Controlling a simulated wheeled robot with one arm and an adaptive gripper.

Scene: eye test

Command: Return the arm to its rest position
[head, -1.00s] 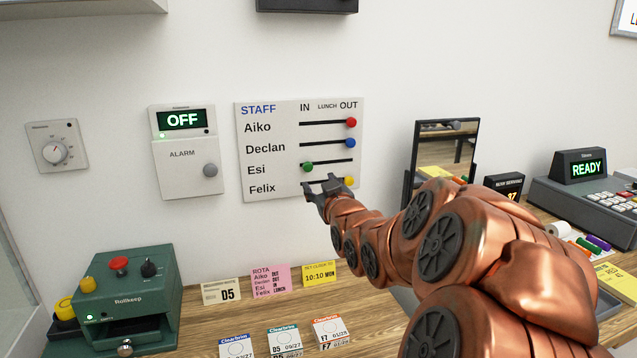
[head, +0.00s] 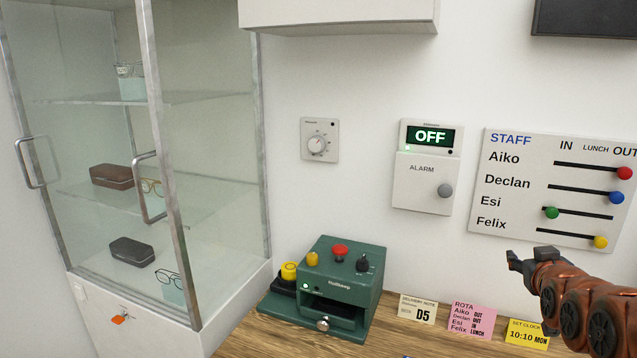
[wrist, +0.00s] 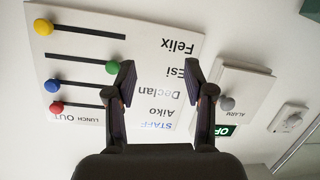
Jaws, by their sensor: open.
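My gripper (head: 516,262) is at the lower right of the head view, just below the staff board in the picture. Its two fingers are spread and empty in the wrist view (wrist: 160,78), facing the wall, with clear space between them. My copper arm runs from it to the right edge. The white staff board (head: 520,232) shows the red, blue and yellow knobs at OUT and the green knob (head: 551,212) at IN. The board is upside down in the wrist view (wrist: 150,40). Its right edge is cut off in the head view.
A glass cabinet (head: 262,150) with glasses and cases stands at left. A green machine (head: 350,290) with knobs sits on the wooden counter (head: 385,335), beside small cards (head: 470,320). An alarm box (head: 425,190) reading OFF and a dial (head: 318,140) are on the wall.

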